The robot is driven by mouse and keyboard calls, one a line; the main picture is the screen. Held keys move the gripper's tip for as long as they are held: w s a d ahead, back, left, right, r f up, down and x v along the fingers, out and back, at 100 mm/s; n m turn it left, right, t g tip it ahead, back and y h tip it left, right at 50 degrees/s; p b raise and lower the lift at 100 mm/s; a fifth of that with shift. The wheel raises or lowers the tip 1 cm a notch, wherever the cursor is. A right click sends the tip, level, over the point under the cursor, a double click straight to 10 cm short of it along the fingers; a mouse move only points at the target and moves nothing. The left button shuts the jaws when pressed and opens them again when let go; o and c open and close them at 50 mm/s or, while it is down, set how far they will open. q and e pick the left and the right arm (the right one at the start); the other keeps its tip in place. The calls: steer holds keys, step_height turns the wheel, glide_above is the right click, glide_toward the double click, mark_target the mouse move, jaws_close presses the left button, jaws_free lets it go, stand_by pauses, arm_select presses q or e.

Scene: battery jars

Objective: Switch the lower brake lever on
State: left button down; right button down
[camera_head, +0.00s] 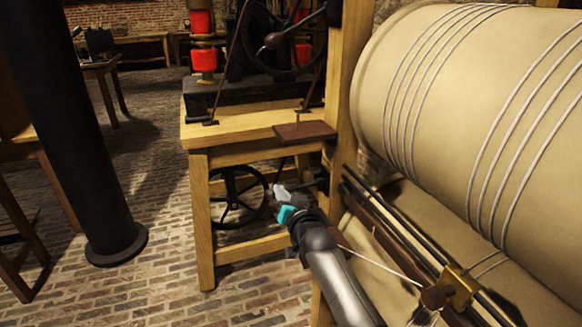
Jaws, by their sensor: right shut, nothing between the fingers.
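My right gripper (279,192) is shut and empty, reaching in from the bottom right with a grey arm and a teal band. Its tip is in front of the wooden machine frame, below the table top. A short dark bar (314,184) sticks out beside the right post, just right of the gripper; I cannot tell whether they touch. Long dark rods (405,238) run slanting below the drum, with a brass fitting (459,286) at the lower end. I cannot tell for certain which of these is the lower brake lever. My left gripper is not in view.
A wooden machine table (235,131) with a brown plate (304,131) and a thick post stands close to the gripper. A spoked wheel (238,197) is underneath. A large roped drum (440,100) fills the right. A black column (75,130) stands left; the brick floor between is clear.

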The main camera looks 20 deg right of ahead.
steer(key=shift+f+n, duration=1)
steer(key=shift+f, duration=0.2)
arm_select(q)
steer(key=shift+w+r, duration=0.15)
arm_select(e)
steer(key=shift+r, duration=0.15)
